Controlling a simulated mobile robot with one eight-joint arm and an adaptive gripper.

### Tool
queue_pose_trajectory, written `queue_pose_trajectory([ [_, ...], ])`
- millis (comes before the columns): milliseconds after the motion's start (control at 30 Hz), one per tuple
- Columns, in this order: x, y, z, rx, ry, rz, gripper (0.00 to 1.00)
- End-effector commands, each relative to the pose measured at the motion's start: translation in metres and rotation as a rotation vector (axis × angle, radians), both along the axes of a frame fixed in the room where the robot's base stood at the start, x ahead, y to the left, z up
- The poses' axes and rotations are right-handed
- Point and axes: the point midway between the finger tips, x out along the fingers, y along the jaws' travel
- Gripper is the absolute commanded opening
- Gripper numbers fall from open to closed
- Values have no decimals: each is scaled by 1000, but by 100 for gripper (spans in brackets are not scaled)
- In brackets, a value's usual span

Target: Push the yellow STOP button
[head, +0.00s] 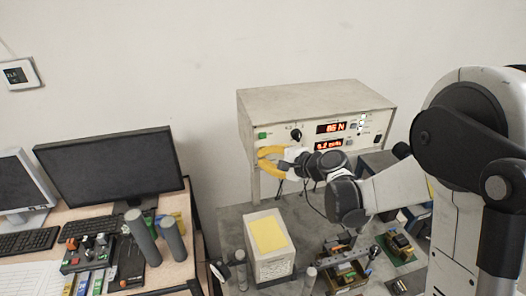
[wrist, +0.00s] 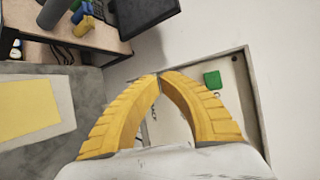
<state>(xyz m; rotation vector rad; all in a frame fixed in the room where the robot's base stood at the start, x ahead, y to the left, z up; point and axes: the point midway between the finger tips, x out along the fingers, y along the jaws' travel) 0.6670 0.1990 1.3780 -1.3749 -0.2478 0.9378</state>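The grey instrument box (head: 290,97) stands at the back with its front panel facing me. No yellow STOP button can be made out in either view; my gripper and wrist cover the lower part of the panel. A green button (head: 263,136) is at the panel's upper left and also shows in the wrist view (wrist: 212,80). My gripper (head: 261,160) has yellow fingers and is in front of the panel's lower left, below the green button. In the wrist view its fingertips (wrist: 159,75) meet, with nothing seen between them. I cannot tell whether they touch the panel.
The panel has two red displays (head: 331,128) and a black knob (head: 296,135). A pale box with a yellow top (head: 269,235) stands on the grey bench below. A desk with a dark monitor (head: 110,168) and grey cylinders (head: 142,238) is at left.

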Motion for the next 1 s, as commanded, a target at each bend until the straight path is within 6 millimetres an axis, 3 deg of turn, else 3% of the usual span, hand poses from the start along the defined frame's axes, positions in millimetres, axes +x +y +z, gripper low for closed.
queue_pose_trajectory([
  [1000,8,2,0,0,0,0,0],
])
